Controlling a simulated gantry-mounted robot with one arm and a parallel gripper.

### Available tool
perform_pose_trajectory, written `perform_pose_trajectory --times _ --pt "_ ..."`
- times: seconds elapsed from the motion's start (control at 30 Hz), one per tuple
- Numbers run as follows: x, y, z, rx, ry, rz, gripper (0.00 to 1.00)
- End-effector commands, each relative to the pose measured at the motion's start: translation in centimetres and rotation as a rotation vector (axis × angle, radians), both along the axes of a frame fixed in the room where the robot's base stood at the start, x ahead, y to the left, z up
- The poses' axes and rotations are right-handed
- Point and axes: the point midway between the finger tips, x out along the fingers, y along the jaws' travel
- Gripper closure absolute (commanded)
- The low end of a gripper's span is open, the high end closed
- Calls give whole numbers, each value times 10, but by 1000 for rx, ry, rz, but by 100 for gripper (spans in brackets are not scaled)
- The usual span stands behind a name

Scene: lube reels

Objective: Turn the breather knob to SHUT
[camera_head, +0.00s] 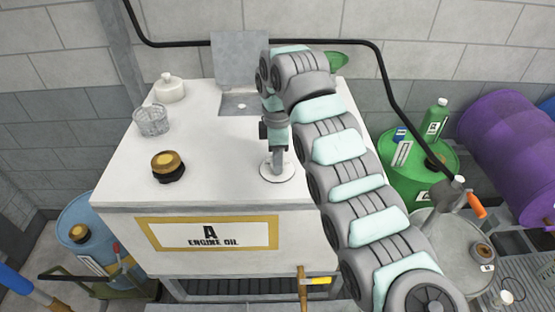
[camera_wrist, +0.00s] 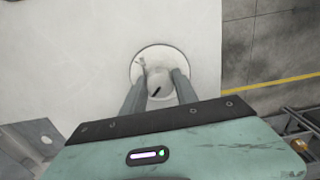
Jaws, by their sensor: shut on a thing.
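The breather knob (camera_wrist: 158,82) is pale and sits on a round white plate (camera_head: 290,176) on top of the white tank. In the wrist view the plate (camera_wrist: 139,66) shows around it, with a short dark mark on the knob's near side. My gripper (camera_head: 277,170) points straight down over the plate. In the wrist view my gripper (camera_wrist: 161,77) has one finger on each side of the knob and is shut on it. In the head view the fingers hide the knob. I cannot read any SHUT marking.
The tank top (camera_head: 222,160) also holds a dark-and-gold cap (camera_head: 168,166), a clear glass (camera_head: 151,120), a white flask (camera_head: 169,88) and a raised metal flap (camera_head: 241,60). A green drum (camera_head: 420,178) stands right. The tank top's middle is clear.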

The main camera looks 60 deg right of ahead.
Motion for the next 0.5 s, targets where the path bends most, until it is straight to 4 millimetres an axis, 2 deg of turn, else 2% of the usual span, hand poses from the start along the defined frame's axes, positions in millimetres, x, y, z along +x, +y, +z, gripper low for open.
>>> perform_pose_trajectory --times 0.1,0.13,0.37,0.5 --pt "1 1 0 0 -1 3 100" --pt "1 1 0 0 -1 2 63" --pt "0 0 0 0 0 1 44" --pt "0 0 0 0 0 0 43"
